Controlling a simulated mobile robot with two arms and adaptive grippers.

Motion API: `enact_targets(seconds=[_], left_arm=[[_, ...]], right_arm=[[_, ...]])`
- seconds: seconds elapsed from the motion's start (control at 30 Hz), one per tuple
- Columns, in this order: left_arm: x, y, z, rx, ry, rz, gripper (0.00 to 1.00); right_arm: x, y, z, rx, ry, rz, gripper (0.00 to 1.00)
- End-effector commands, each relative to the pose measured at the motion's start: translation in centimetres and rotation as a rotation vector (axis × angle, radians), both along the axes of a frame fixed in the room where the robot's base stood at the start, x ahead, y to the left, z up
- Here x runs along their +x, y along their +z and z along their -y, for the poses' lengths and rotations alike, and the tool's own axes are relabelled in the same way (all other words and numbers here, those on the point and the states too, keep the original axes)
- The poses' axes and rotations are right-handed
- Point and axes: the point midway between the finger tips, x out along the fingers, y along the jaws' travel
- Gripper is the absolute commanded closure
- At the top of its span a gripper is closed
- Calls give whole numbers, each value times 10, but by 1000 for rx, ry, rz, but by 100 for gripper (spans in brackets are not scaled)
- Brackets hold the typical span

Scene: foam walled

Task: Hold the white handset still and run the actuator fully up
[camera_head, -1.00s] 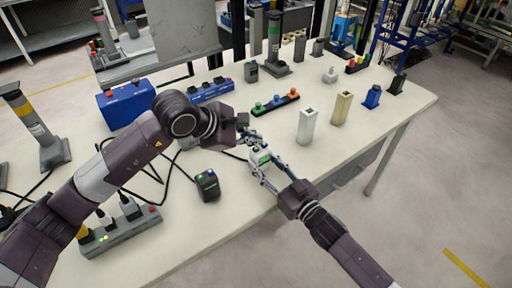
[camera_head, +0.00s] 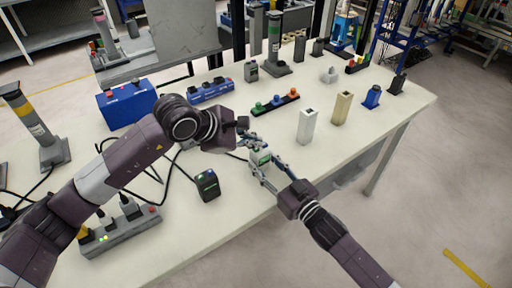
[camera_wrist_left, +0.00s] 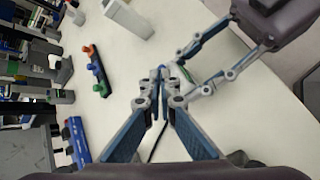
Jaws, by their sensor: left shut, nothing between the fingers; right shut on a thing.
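The small white handset (camera_head: 260,160), with a green patch on its face, is near the table's front edge. My right gripper (camera_head: 263,165) is shut on it, its fingers on either side. My left gripper (camera_head: 259,146) is shut and empty, its fingertips close beside the handset; I cannot tell if they touch it. In the left wrist view the shut left fingertips (camera_wrist_left: 163,76) are by the right gripper's fingers, and the handset is mostly hidden. Upright grey columns stand at the back with a green band (camera_head: 274,38) and at the left with a yellow band (camera_head: 36,125); which is the actuator is unclear.
A black box with a green button (camera_head: 207,185) stands left of the handset. A power strip (camera_head: 120,232), blue box (camera_head: 126,103) and black cables lie further left. A three-button bar (camera_head: 275,103), white block (camera_head: 308,126) and beige block (camera_head: 342,107) stand beyond. The front right of the table is clear.

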Motion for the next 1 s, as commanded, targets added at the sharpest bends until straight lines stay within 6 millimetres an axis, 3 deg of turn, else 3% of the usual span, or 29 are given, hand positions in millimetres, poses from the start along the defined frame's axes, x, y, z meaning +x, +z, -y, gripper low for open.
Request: enact_targets(seconds=[1.0], left_arm=[[0,-11,0,2,1,-1,100]], right_arm=[[0,0,0,0,0,0,89]])
